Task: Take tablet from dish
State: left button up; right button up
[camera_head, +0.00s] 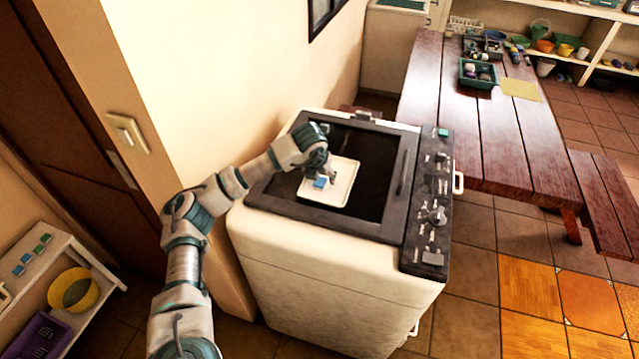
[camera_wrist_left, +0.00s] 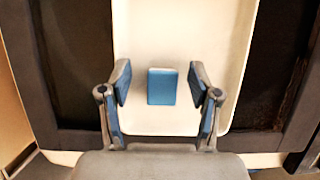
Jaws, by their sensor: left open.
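A small blue tablet (camera_head: 320,183) lies in a shallow white dish (camera_head: 343,190) on top of the washing machine. In the left wrist view the tablet (camera_wrist_left: 162,87) is a blue block with a paler top edge, resting on the bare dish floor (camera_wrist_left: 180,30). My left gripper (camera_head: 325,178) reaches down over the dish. In the wrist view its two blue-padded fingers (camera_wrist_left: 160,90) are apart, one on each side of the tablet, with a gap on both sides. My right gripper is not in view.
The white washing machine (camera_head: 320,265) has a dark lid and a control panel (camera_head: 432,205) with knobs on the right. A wall (camera_head: 230,80) stands close behind on the left. A wooden table (camera_head: 480,130) with a green crate (camera_head: 477,74) is at the upper right.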

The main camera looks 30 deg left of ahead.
pick_arm(q)
jog(key=shift+w+f, duration=0.1)
jog(key=shift+f, duration=0.15)
jog(key=shift+d+r, duration=0.1)
jog(key=shift+d, duration=0.15)
jog(key=c, duration=0.3)
jog(key=shift+d+r, duration=0.1)
jog(key=shift+d, duration=0.05)
jog(key=c, duration=0.8)
jog(key=shift+a, duration=0.25)
